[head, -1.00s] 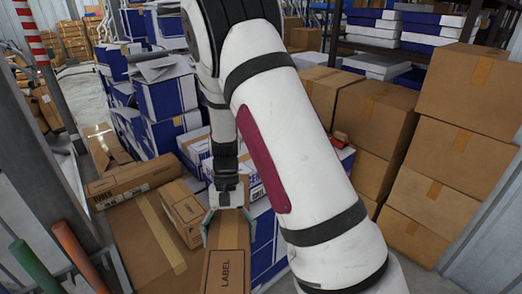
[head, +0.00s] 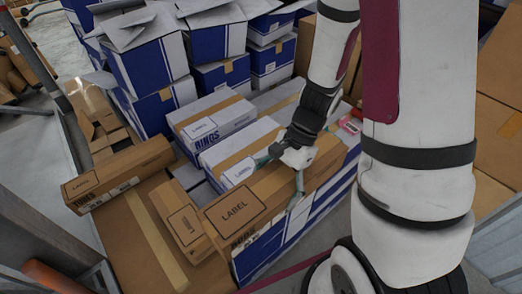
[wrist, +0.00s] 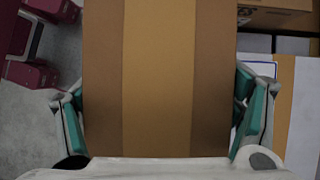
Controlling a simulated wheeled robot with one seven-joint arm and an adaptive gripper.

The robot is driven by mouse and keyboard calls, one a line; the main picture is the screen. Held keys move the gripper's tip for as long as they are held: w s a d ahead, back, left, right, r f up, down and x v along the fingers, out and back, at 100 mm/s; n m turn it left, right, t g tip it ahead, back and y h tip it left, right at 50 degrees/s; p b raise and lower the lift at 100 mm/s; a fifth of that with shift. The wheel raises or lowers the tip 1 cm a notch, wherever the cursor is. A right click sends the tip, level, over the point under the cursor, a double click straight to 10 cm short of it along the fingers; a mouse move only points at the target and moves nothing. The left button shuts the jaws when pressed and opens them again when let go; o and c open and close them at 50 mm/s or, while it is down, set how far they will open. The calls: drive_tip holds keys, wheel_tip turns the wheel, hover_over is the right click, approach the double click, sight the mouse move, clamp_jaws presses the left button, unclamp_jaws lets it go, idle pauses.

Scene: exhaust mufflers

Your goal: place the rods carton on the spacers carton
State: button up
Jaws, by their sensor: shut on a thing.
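My gripper (head: 281,174) is shut on a long brown carton (head: 235,208) with a tan tape strip and a LABEL panel; I take it as the rods carton, its side print being too small to read. In the wrist view the carton (wrist: 158,75) lies between the green-padded fingers (wrist: 160,120). It shows over a large blue-and-white box (head: 285,240); whether it touches it I cannot tell. No print reading spacers is legible. Candidates beside it are a white taped carton (head: 232,150), a small brown carton (head: 184,222) and a longer brown carton (head: 120,176).
A white carton marked RINGS (head: 212,120) stands behind the taped white one. Blue-and-white boxes with open flaps (head: 150,50) are stacked at the back. A large brown carton top (head: 130,225) has bare room at the left. Brown cartons (head: 497,130) stand at the right.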

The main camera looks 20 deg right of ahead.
drive_tip(key=w, duration=0.5)
drive_tip(key=w+f, duration=0.1)
drive_tip(key=w, duration=0.4)
drive_tip(key=w+d, duration=0.1)
drive_tip(key=w, duration=0.4)
drive_tip(key=shift+f+p, duration=0.15)
drive_tip(key=shift+p, duration=0.15)
drive_tip(key=shift+w+f+p, duration=0.15)
drive_tip(key=shift+f+p, duration=0.05)
drive_tip(key=shift+f, duration=0.7)
drive_tip(key=shift+w+f+p, duration=0.15)
drive_tip(key=shift+f+p, duration=0.05)
drive_tip(key=shift+f, duration=0.7)
drive_tip(key=o, duration=1.8)
drive_tip(key=shift+f, duration=0.1)
drive_tip(key=shift+o, duration=0.2)
